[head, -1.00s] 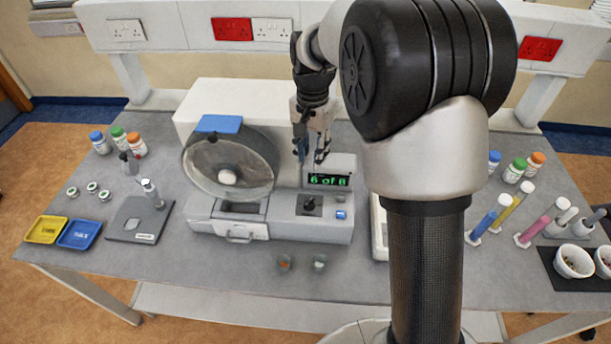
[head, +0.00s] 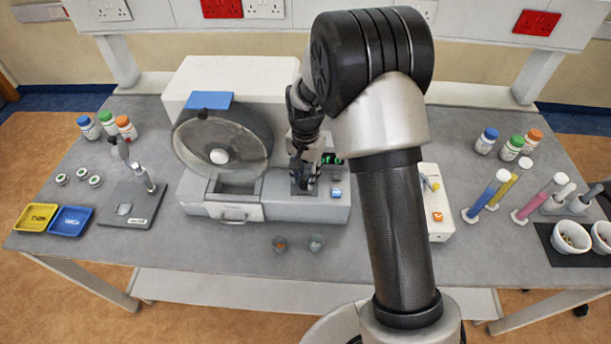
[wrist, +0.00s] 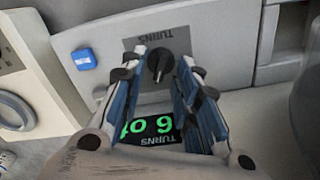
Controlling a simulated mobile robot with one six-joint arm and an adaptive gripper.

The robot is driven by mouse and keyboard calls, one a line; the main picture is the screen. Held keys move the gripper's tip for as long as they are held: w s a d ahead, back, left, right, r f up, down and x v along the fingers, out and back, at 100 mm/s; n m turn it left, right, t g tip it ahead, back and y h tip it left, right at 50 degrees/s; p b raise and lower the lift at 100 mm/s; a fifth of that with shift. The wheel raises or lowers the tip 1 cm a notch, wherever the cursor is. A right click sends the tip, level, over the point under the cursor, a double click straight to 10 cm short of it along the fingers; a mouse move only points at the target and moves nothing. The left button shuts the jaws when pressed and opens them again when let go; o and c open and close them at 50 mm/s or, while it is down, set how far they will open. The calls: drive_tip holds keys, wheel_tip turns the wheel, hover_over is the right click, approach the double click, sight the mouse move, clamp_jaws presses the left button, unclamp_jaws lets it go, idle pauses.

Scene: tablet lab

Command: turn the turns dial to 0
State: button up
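The turns dial (wrist: 160,63) is a small black knob on the grey front panel of the drum machine (head: 282,207), under an upside-down TURNS label in the wrist view. My gripper (wrist: 163,72) is open and empty, with one blue-padded finger on each side of the dial. The fingertips look close to the knob; I cannot tell whether they touch it. In the head view my gripper (head: 306,184) is low over the panel and hides the dial. The green display (wrist: 150,127) appears upside down, shows a 6, and is partly covered by the fingers.
A blue button (wrist: 83,59) sits beside the dial. The clear drum (head: 220,143) stands left of my gripper. A white device (head: 436,205) stands to the right. Two small cups (head: 316,243) are in front of the machine.

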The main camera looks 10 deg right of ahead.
drive_tip(key=shift+f, duration=0.25)
drive_tip(key=shift+c, duration=0.5)
clamp_jaws()
